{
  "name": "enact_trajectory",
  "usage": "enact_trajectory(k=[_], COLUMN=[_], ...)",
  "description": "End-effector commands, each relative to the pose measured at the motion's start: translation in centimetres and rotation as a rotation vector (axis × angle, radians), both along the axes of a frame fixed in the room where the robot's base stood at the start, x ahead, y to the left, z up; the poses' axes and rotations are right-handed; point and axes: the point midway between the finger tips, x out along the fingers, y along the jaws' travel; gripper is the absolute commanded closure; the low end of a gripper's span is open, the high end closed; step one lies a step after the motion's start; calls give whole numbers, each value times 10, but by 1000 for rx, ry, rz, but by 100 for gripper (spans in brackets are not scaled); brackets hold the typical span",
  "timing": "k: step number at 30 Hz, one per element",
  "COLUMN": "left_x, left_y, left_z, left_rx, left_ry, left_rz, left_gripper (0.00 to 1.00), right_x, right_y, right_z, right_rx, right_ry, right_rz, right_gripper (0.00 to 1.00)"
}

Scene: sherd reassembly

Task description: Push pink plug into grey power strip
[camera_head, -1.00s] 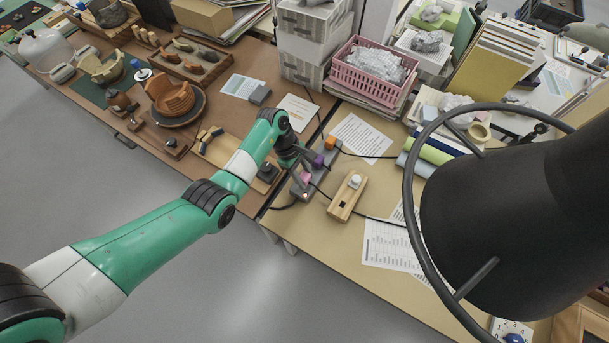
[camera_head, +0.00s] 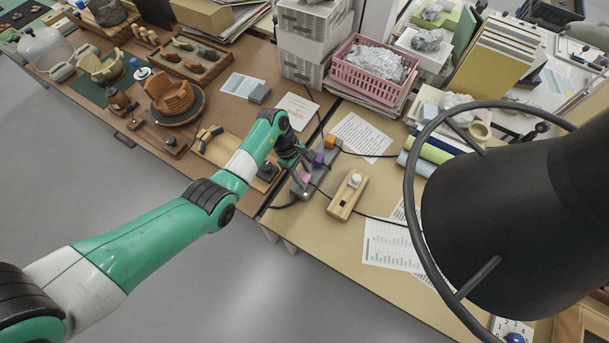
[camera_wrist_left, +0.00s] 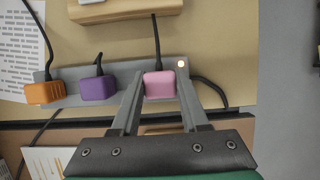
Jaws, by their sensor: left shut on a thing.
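The pink plug (camera_wrist_left: 160,85) sits at the lit end of the grey power strip (camera_wrist_left: 115,73), between the fingers of my left gripper (camera_wrist_left: 160,80) in the left wrist view. The left gripper is shut on it. In the head view the pink plug (camera_head: 305,177) shows at the near end of the strip (camera_head: 297,192), beside my left gripper (camera_head: 300,170). A black cord runs from the plug. Whether the plug is fully seated cannot be told. A purple plug (camera_wrist_left: 98,87) and an orange plug (camera_wrist_left: 44,92) sit along the same strip. My right gripper is not in view.
A wooden block with a white knob (camera_head: 347,196) lies right of the strip, with black cords nearby. Paper sheets (camera_head: 362,137) lie behind. A large black lamp shade (camera_head: 520,210) fills the right side. The table edge is close to the strip.

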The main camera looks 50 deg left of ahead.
Motion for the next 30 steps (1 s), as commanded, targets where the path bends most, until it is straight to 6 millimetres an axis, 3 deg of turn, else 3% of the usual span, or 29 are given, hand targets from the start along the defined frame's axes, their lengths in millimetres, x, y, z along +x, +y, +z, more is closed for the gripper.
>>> enact_trajectory(k=[29,30], left_x=[0,0], left_y=[0,0], left_z=[-12,-12], left_rx=[0,0], left_ry=[1,1], left_rz=[0,0], left_gripper=[100,54], right_x=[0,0], right_y=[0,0], right_z=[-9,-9], right_rx=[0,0], right_ry=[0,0], right_rz=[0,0], right_gripper=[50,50])
